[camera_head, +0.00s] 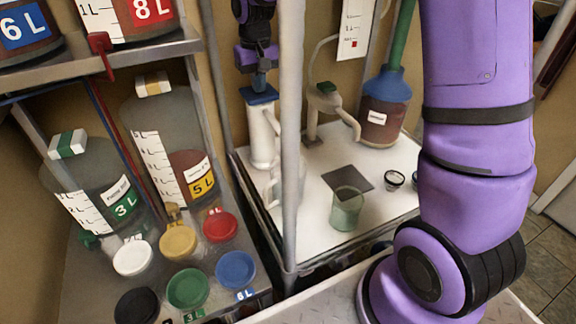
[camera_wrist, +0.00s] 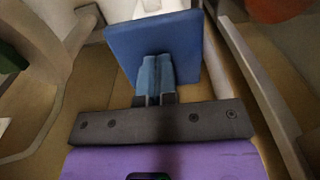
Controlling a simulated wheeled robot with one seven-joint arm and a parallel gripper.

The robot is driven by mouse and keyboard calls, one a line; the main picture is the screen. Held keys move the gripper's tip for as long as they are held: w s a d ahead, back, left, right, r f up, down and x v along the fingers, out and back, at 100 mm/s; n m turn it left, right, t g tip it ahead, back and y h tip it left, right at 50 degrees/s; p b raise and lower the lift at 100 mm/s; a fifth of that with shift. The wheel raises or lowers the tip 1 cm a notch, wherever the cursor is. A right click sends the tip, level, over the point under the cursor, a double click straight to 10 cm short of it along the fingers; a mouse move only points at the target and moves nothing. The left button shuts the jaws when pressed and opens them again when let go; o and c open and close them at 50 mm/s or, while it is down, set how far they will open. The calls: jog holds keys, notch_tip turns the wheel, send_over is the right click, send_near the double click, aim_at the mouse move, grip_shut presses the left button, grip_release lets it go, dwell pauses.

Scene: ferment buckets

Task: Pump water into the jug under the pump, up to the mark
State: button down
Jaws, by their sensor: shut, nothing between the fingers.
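The white pump (camera_head: 262,137) stands at the table's back left, with a blue square pad (camera_head: 258,96) on top. My gripper (camera_head: 261,84) is shut and empty, pointing down at the pad. In the wrist view, its blue fingertips (camera_wrist: 155,78) appear against the blue pad (camera_wrist: 183,38); I cannot tell whether they touch. A pale jug-like vessel (camera_head: 272,188) with a handle stands below the pump, partly hidden by the upright post. Its water level and mark cannot be made out.
A grey upright post (camera_head: 291,130) stands in front of the pump. Shelves with labelled jugs (camera_head: 187,170) and coloured lids (camera_head: 188,287) are left.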

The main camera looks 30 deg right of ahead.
jog(key=shift+r, duration=2.6)
jog(key=shift+f, duration=1.3)
jog(key=shift+r, duration=1.3)
jog(key=shift+r, duration=2.5)
